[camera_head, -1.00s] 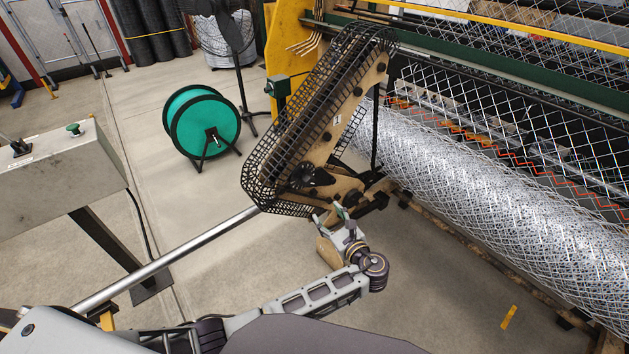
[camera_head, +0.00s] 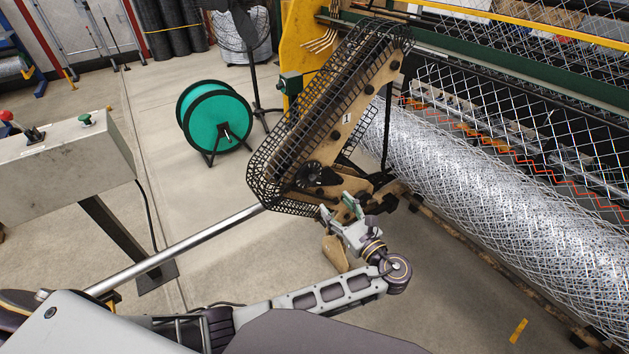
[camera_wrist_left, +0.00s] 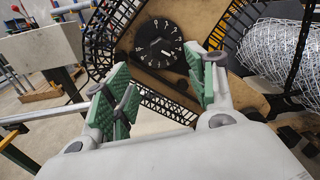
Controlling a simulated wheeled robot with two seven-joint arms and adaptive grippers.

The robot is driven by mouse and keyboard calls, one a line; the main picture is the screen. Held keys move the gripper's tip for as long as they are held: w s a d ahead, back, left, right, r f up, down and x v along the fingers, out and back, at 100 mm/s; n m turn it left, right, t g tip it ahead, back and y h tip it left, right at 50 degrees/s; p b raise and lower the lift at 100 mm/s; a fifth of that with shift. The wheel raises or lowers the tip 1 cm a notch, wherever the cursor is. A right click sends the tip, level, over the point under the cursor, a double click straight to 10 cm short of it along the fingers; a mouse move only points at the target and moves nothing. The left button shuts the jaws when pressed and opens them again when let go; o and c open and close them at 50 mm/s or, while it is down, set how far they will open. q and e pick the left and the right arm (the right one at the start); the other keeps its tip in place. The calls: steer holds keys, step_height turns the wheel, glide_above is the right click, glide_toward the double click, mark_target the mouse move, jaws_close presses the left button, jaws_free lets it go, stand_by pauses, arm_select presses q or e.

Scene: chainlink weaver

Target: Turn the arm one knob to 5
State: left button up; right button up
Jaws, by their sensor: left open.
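The arm one knob (camera_head: 312,175) is a black round dial on the lower end of the tan arm plate (camera_head: 343,128), which carries a label "1". In the left wrist view the knob (camera_wrist_left: 158,43) shows white numbers around its rim and a raised centre grip; which number is selected is too small to tell. My left gripper (camera_head: 340,207) is open and empty, just below and to the right of the knob, apart from it. In the left wrist view its green-padded fingers (camera_wrist_left: 158,95) are spread, with the knob beyond them, between the tips. My right gripper is not in view.
A black mesh guard (camera_head: 268,165) wraps the arm plate beside the knob. A large chain-link roll (camera_head: 480,200) lies to the right. A grey control box (camera_head: 65,160) stands at left, a green reel (camera_head: 213,117) behind.

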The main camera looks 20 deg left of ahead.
mark_target(316, 182)
arm_select(q)
steer(key=x, duration=1.1)
steer(key=shift+w+a, duration=0.1)
steer(key=shift+a, duration=0.05)
steer(key=shift+w+a, duration=0.6)
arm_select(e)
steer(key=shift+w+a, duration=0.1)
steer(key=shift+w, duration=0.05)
